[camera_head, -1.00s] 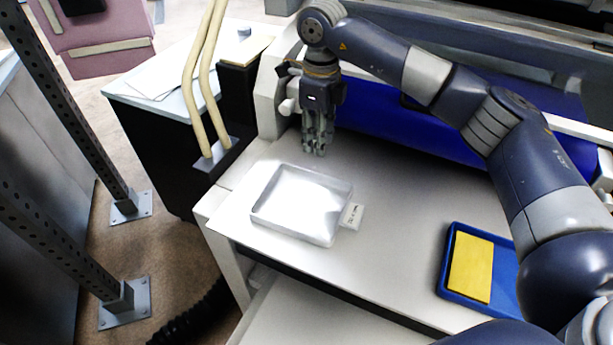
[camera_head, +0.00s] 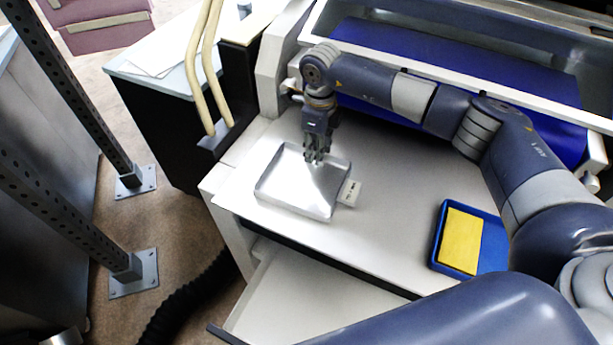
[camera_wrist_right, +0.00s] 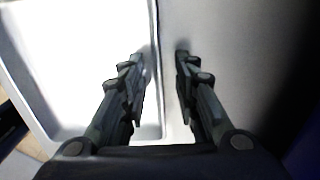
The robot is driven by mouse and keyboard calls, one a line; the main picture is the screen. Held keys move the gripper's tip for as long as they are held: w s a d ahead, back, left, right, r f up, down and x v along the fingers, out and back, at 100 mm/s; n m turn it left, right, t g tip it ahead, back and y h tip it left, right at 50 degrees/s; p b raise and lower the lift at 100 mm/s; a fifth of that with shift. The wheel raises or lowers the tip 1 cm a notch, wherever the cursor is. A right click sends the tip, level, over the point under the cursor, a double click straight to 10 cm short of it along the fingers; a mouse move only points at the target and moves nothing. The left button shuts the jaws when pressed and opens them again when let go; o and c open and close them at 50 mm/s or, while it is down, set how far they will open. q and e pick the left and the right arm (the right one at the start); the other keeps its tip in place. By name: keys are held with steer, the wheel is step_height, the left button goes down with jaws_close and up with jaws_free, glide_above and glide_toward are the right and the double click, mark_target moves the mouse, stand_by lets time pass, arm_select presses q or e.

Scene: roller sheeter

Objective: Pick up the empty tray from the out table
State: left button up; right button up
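The empty tray (camera_head: 283,203), a shallow silvery-white pan, sits on the pale out table (camera_head: 385,225), with a small white tag (camera_head: 350,192) at its right side. My right gripper (camera_head: 314,158) points down at the tray's far wall. In the right wrist view my right gripper (camera_wrist_right: 160,58) is open, its fingers on either side of the tray's wall (camera_wrist_right: 157,75) with a gap between them. I cannot tell whether either finger touches it. The left gripper is not in view.
A blue tray (camera_head: 437,250) holding a yellow block (camera_head: 460,241) sits on the table to the right. The blue roller area (camera_head: 450,65) of the machine lies behind. Upright perforated posts (camera_head: 75,95) stand at the left. The table between the two trays is clear.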

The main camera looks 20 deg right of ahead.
steer(key=shift+c, duration=0.3)
jaws_close()
steer(key=shift+r, duration=0.1)
